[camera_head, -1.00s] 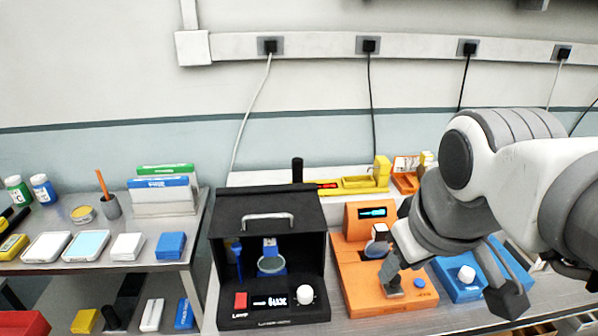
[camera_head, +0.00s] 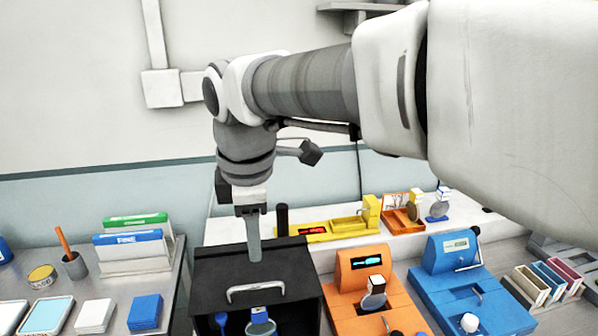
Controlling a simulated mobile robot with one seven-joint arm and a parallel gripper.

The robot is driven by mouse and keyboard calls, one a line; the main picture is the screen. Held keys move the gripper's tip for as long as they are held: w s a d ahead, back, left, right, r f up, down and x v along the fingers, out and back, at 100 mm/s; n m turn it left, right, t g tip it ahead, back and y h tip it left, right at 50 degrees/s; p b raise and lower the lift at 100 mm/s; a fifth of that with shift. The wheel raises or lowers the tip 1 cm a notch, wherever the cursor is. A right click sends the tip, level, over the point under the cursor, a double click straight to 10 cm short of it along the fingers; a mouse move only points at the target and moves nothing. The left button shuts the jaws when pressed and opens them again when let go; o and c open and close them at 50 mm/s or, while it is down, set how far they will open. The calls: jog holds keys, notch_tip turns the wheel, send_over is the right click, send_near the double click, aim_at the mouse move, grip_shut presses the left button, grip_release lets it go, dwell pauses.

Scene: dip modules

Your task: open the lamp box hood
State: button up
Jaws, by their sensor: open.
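The lamp box (camera_head: 212,290) is a black box at the lower middle, its lower front cut off by the picture's edge. Its black hood (camera_head: 290,264) forms the top, with a pale curved handle (camera_head: 255,292) near the front edge. Blue items show in the dark interior under the hood's front edge. My gripper (camera_head: 254,256) points down over the rear part of the hood, behind the handle. It is open and empty, seen edge-on, so its fingers overlap. I cannot tell its height above the hood. It is not on the handle.
An orange device (camera_head: 365,262) and a blue device (camera_head: 468,290) stand to the right. A yellow device (camera_head: 348,223) and a black cylinder (camera_head: 282,220) stand behind. On the left, a side table holds a blue box (camera_head: 145,312). My arm crosses the upper right.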

aim_at(258, 285)
jog(key=f, duration=0.4)
jog(key=w+f, duration=0.1)
jog(key=f, duration=0.3)
jog(key=w+f, duration=0.1)
jog(key=f, duration=0.3)
jog(key=shift+w+a+b, duration=0.2)
jog(key=shift+a+b, duration=0.05)
jog(key=shift+b, duration=0.1)
jog(key=shift+r, duration=0.1)
grip_shut()
dwell(0.6)
